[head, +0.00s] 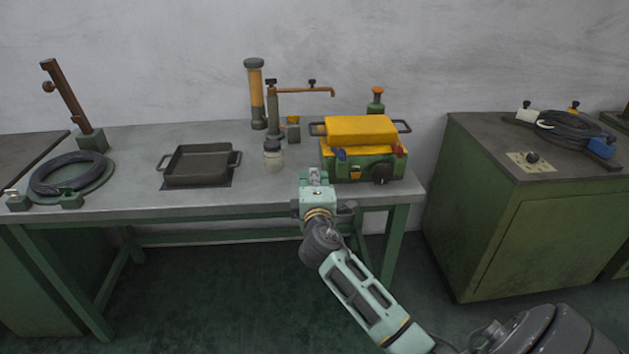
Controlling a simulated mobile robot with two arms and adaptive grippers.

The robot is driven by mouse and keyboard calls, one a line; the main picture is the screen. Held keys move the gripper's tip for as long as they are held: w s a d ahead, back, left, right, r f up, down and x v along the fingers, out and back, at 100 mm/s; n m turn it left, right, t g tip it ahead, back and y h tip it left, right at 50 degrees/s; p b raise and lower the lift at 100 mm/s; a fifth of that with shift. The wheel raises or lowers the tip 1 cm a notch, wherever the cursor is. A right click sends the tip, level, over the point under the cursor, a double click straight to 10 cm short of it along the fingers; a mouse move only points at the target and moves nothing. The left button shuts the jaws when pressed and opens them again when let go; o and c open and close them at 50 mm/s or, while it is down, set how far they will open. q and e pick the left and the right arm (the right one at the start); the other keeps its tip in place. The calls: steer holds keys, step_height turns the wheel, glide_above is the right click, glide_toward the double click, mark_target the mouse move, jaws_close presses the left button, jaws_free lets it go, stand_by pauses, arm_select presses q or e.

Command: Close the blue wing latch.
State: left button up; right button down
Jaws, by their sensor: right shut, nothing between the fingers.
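A green box (361,166) with a yellow top (362,130) sits at the right end of the workbench. The small blue wing latch (340,154) is on the box's front left, just below the yellow top. It is too small to tell its exact angle. A red latch (399,150) is at the front right, and a black knob (380,174) is on the front face. My right gripper (314,173) is shut and empty at the bench's front edge, left of the box and a little below and left of the blue latch. My left gripper is out of view.
On the bench stand a dark pan (200,166), a jar (273,157), a tap-like pipe stand (274,110) and an orange cylinder (256,92). A coiled hose (68,172) lies at the left. A green cabinet (510,220) stands right of the bench, across a gap.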

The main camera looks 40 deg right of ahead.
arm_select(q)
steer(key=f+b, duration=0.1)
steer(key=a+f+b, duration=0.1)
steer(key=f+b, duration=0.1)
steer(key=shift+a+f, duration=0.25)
arm_select(e)
steer(key=w+d+n+t+y, duration=0.1)
steer(key=w+d, duration=0.5)
steer(key=d, duration=0.1)
steer(key=shift+w+d+f+y, duration=0.15)
steer(key=shift+d+f+y, duration=0.05)
steer(key=shift+d+y, duration=0.2)
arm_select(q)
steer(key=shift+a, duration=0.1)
